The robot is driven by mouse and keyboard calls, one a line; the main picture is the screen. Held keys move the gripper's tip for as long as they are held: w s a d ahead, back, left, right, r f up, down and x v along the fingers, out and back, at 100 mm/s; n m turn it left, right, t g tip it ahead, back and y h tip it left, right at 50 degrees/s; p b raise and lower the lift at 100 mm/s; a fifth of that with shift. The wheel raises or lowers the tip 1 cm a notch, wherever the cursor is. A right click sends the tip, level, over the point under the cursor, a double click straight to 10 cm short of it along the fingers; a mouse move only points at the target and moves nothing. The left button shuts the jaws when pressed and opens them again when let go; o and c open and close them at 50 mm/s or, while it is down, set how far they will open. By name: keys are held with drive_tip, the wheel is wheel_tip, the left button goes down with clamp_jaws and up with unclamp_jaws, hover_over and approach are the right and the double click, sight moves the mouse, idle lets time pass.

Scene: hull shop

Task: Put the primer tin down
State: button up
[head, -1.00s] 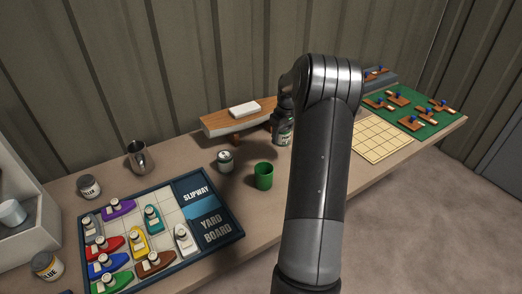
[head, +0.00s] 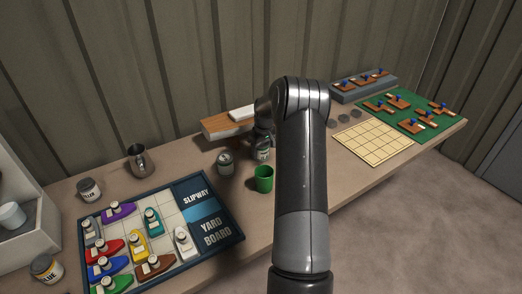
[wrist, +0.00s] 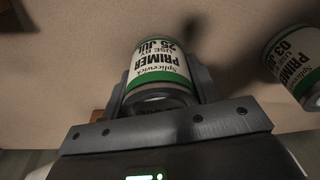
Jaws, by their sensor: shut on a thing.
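My gripper (wrist: 160,100) is shut on a primer tin (wrist: 160,68), white with green bands and a label reading "PRIMER USE BY 25 JU", the last letter unclear. The same tin (head: 263,154) shows upright in the head view, partly hidden by my wrist, behind the green cup. I cannot tell whether its base touches the bench (head: 205,150). A second primer tin (wrist: 297,62), marked "03 JU", stands beside it; in the head view this tin (head: 225,162) is just to the left, apart from the held one.
A green cup (head: 264,179) stands close in front of the held tin. A wooden shelf (head: 225,124) with a white block is behind. The yard board (head: 218,231) with toy boats lies at front left. A gridded pale board (head: 372,142) and grey discs (head: 345,118) are right.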

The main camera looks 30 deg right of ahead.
drive_tip(key=o, duration=1.2)
drive_tip(key=shift+f, duration=0.15)
